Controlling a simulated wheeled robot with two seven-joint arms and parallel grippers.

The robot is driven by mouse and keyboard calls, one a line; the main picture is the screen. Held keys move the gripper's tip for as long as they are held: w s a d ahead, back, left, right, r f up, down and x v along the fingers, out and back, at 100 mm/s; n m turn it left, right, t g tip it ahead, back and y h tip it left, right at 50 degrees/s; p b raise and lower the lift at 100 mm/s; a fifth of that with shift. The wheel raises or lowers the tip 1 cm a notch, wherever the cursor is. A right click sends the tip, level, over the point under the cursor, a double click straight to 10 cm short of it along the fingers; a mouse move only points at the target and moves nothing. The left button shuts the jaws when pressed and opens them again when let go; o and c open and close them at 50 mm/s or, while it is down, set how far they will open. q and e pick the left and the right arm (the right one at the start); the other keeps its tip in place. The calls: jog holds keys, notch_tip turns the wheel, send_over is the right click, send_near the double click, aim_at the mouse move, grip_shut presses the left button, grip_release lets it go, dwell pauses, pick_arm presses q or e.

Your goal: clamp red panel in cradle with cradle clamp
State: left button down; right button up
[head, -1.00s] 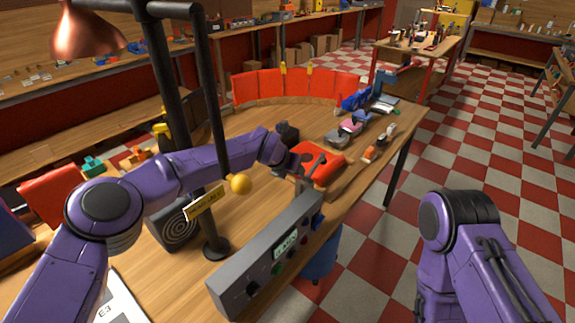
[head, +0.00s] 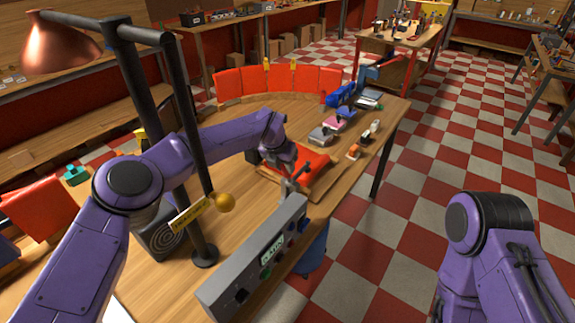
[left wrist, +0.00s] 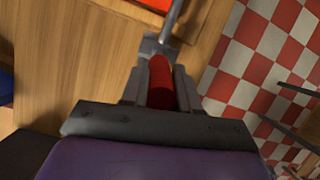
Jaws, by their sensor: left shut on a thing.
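The red panel (head: 314,166) lies flat in a low wooden cradle (head: 322,186) near the table's right edge. The grey metal cradle clamp (head: 285,188) stands at the panel's near side, partly hidden by my left gripper (head: 289,170). In the left wrist view, my left gripper (left wrist: 160,85) is shut on the clamp's red handle (left wrist: 161,80), with a metal bar (left wrist: 173,22) running away from it. A strip of red (left wrist: 155,4) shows at the top edge there. Whether the clamp presses on the panel cannot be told. My right arm shows at the lower right, its gripper out of view.
A grey control box (head: 255,262) stands at the table's near edge. Red panels (head: 280,80) stand in an arc behind. Small tools (head: 322,136) lie at the right back.

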pick_arm(q)
jog(key=shift+s+f, duration=0.1)
jog(key=c, duration=0.8)
grip_release()
jog(key=shift+c, duration=0.2)
jog(key=b+v, duration=0.4)
jog(key=v, duration=0.6)
jog(key=shift+r, duration=0.3)
